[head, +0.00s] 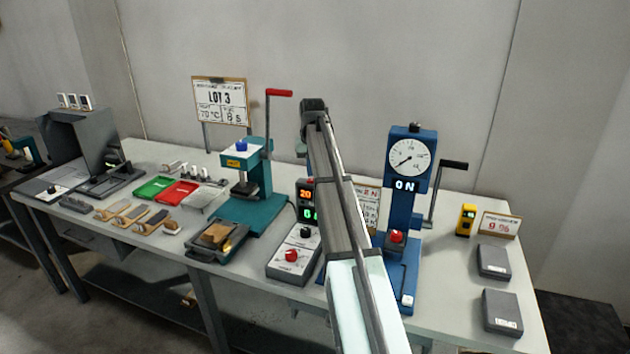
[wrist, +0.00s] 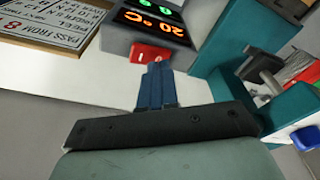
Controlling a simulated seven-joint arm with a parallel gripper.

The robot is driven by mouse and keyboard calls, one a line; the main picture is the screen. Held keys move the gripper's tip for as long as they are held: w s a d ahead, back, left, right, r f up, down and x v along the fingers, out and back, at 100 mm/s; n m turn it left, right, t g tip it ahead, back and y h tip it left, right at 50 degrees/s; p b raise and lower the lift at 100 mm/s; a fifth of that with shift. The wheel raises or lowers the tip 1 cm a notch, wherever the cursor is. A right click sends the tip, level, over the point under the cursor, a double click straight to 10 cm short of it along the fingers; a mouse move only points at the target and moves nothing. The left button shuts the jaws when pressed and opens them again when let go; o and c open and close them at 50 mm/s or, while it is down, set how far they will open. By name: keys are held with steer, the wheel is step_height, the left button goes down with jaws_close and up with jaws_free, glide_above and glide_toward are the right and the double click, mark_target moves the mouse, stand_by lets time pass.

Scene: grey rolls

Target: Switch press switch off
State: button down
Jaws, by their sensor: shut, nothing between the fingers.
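In the head view the control box (head: 306,196) shows orange 20 and a green digit, partly behind my arm. A teal press (head: 248,165) with a red handle stands left of the box.
A blue press (head: 404,205) with a dial and ON label stands right of my arm. A grey box (head: 283,265) with a red button lies in front. Trays, a sign (head: 221,101) and dark boxes (head: 494,262) occupy the table. The table's right front has some free room.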

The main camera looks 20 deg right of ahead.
mark_target(311, 180)
step_height(311, 180, up, 6)
stand_by(0.8)
stand_by(0.3)
